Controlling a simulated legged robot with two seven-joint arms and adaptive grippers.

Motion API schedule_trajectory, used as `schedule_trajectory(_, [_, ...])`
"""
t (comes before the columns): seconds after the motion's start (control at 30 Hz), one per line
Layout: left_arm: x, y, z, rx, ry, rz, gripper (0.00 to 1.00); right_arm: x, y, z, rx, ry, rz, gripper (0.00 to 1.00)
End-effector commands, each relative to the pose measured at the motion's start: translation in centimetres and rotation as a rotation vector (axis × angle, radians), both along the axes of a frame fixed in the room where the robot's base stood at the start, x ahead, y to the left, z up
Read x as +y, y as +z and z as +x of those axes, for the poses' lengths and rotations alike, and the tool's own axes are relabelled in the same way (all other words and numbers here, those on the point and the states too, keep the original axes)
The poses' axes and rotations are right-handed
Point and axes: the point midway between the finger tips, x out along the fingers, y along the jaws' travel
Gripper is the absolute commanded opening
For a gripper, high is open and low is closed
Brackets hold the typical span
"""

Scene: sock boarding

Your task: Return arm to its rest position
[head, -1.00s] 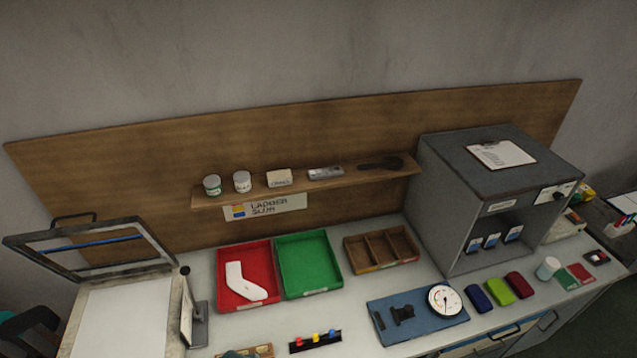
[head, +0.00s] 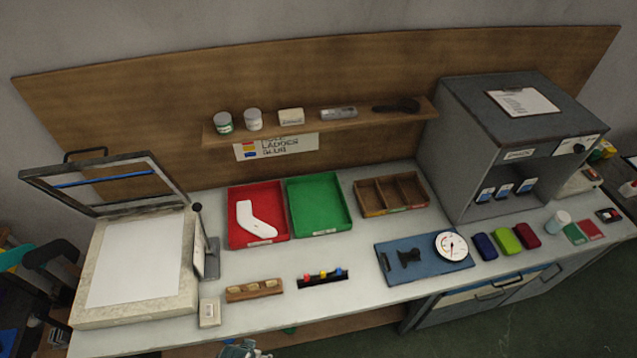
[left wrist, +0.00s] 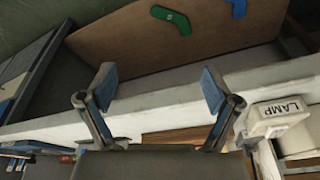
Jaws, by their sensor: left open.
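My left gripper (left wrist: 158,88) is open and empty in the left wrist view, its two blue-padded fingers spread wide. It is by the front edge of the bench (left wrist: 250,80), near a white box labelled LAMP (left wrist: 280,115). In the head view, a grey-teal piece that looks like part of my left gripper (head: 243,350) shows at the bottom edge, in front of the bench. Most of that arm is out of the head view. My right gripper is in neither view.
A light box with raised frame (head: 135,265) stands at left. A red tray (head: 258,190) with a white sock-shaped form (head: 257,220), a green tray (head: 320,205) and a grey cabinet (head: 480,125) are behind. Bare bench (head: 365,290) lies near the front.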

Motion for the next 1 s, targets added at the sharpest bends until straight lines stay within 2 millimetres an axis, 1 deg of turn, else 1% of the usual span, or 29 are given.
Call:
schedule_trajectory(0.03, [0.0,-2.4,-0.1,0.012,-0.001,0.000,0.89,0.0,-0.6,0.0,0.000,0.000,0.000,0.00])
schedule_trajectory(0.07, [-0.1,-3.7,-0.2,0.017,-0.001,0.000,0.89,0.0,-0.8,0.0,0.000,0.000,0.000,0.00])
schedule_trajectory(0.1, [-0.1,-5.6,-0.3,0.025,-0.002,0.001,0.89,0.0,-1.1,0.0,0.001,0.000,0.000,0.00])
schedule_trajectory(0.17, [0.0,-8.8,-0.7,0.036,-0.004,0.002,0.89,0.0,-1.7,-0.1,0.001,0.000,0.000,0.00])
schedule_trajectory(0.2, [0.0,-11.3,-1.1,0.046,-0.005,0.003,0.89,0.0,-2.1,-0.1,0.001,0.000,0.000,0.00])
schedule_trajectory(0.27, [0.1,-15.4,-2.1,0.061,-0.008,0.004,0.89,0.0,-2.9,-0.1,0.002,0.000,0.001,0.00])
schedule_trajectory(0.3, [0.2,-18.5,-3.1,0.074,-0.010,0.006,0.89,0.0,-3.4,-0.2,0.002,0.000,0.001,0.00])
schedule_trajectory(0.37, [0.5,-23.0,-5.0,0.094,-0.013,0.007,0.89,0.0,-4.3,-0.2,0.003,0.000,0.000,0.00])
schedule_trajectory(0.4, [0.7,-25.8,-6.4,0.105,-0.016,0.009,0.89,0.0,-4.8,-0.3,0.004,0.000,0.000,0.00])
schedule_trajectory(0.47, [1.0,-29.7,-8.9,0.123,-0.020,0.010,0.89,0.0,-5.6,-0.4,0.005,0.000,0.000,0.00])
schedule_trajectory(0.5, [1.3,-31.9,-10.6,0.135,-0.023,0.012,0.89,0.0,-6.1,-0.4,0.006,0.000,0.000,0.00])
schedule_trajectory(0.57, [1.8,-34.7,-13.2,0.149,-0.026,0.013,0.89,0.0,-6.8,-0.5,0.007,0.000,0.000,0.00])
schedule_trajectory(0.6, [2.1,-36.2,-14.8,0.158,-0.028,0.016,0.89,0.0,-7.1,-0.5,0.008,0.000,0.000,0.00])
schedule_trajectory(0.7, [2.7,-38.7,-18.3,0.176,-0.032,0.018,0.89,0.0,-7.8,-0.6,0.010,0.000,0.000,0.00])
schedule_trajectory(0.8, [3.2,-39.9,-20.4,0.183,-0.035,0.019,0.89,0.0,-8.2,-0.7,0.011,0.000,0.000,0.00])
schedule_trajectory(0.9, [3.4,-40.3,-21.4,0.187,-0.037,0.021,0.89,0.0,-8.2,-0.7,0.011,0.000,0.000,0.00])
schedule_trajectory(1.0, [3.4,-40.3,-21.4,0.187,-0.037,0.021,0.89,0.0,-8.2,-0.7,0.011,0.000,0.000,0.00])
